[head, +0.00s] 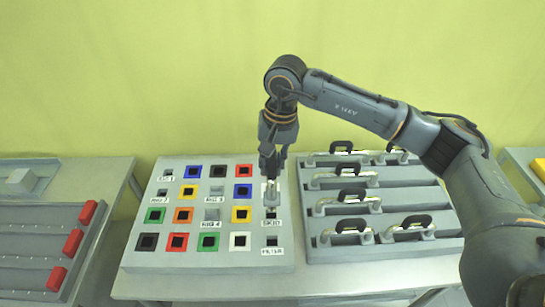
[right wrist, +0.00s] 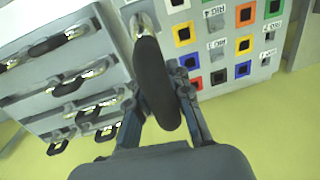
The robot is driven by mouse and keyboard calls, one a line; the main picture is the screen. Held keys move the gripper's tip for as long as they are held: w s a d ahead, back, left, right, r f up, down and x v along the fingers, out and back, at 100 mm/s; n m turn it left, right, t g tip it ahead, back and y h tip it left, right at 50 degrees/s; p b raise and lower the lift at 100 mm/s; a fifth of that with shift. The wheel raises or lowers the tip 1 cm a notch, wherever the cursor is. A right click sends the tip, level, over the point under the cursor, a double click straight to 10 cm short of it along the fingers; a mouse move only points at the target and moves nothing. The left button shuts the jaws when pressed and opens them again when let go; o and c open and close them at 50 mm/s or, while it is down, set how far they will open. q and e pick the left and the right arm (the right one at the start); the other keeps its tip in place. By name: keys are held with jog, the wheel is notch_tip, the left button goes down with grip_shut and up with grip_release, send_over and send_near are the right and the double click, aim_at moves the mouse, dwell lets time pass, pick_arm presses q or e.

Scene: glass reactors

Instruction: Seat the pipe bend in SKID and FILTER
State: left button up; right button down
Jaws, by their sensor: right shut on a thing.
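My right gripper (head: 269,168) is above the right column of the socket board and is shut on a pipe bend. The pipe bend (head: 271,196) shows as a silver end below the fingers in the head view. In the right wrist view its black grip (right wrist: 155,85) lies between my fingers, with shiny metal at the far end. The SKID socket (head: 271,213) and the FILTER socket (head: 271,240) are dark square holes in the board's right column. The bend's silver end is just above the SKID socket in the picture; I cannot tell if it touches the board. My left gripper is out of view.
The board (head: 150,262) carries several coloured square sockets and small labels. A grey rack (head: 390,245) to its right holds several black-handled pipe bends. A panel with red blocks (head: 73,242) stands on another table at the left. A gap separates the two tables.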

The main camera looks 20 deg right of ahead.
jog(key=shift+w+f, duration=0.1)
jog(key=shift+f, duration=0.55)
jog(key=shift+f+b, duration=0.35)
jog(key=shift+f, duration=0.15)
pick_arm(q)
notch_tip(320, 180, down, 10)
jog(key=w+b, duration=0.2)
jog(key=b, duration=0.7)
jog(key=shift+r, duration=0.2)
pick_arm(e)
jog(key=shift+f, duration=8.45)
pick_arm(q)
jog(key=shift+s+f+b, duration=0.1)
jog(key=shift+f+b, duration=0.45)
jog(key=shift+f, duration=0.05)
pick_arm(e)
jog(key=shift+f, duration=0.3)
jog(key=c, duration=1.2)
grip_release()
jog(key=shift+o, duration=0.2)
jog(key=shift+r, duration=0.1)
